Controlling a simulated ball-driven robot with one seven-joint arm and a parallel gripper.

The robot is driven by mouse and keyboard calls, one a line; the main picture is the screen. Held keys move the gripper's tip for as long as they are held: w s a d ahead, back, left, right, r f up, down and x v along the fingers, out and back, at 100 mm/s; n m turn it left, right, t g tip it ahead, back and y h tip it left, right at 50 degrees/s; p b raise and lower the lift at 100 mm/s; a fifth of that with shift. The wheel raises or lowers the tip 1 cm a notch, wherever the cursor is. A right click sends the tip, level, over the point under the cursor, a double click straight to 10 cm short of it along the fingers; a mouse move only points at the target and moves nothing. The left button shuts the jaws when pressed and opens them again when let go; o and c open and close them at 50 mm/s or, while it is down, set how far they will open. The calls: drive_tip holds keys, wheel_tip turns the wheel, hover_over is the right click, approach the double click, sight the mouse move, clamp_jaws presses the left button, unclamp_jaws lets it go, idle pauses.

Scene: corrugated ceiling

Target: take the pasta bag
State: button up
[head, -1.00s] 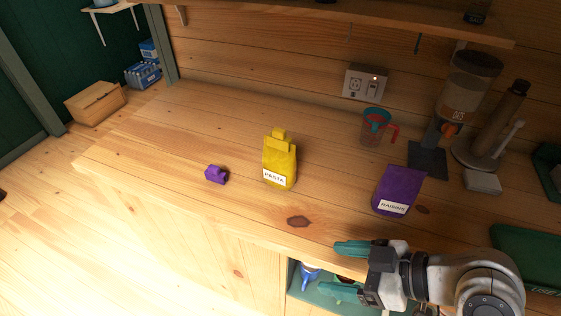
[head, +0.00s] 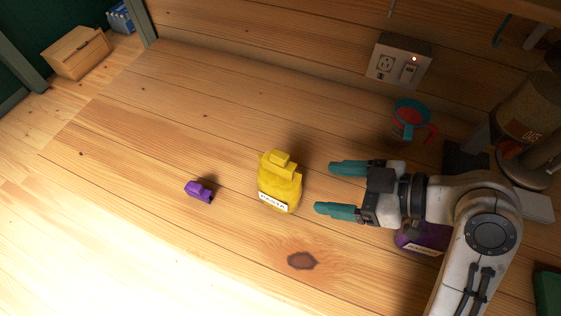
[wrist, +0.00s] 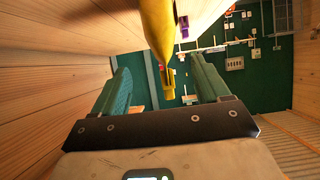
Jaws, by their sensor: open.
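The yellow pasta bag (head: 279,183) stands upright on the wooden counter in the head view, its white label facing the front. My gripper (head: 338,190) is to the right of the bag, open and empty, with its teal fingers pointing left toward it. A gap shows between the fingertips and the bag. In the wrist view the yellow bag (wrist: 158,28) shows at the top, between and beyond the two spread teal fingers (wrist: 160,88). The bag's far side is hidden.
A small purple object (head: 199,191) lies left of the bag. The purple raisins bag (head: 422,238) is partly hidden under my arm. A measuring cup (head: 409,120) and a wall socket (head: 398,62) are behind.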

sight(286, 184)
drive_tip(key=shift+f+p+x, duration=0.2)
drive_tip(key=shift+p+x, duration=0.6)
drive_tip(key=shift+x, duration=4.6)
drive_tip(key=shift+s, duration=0.1)
drive_tip(key=shift+c, duration=0.3)
drive_tip(key=c, duration=1.2)
drive_tip(key=shift+c, duration=0.4)
drive_tip(key=shift+r, duration=0.15)
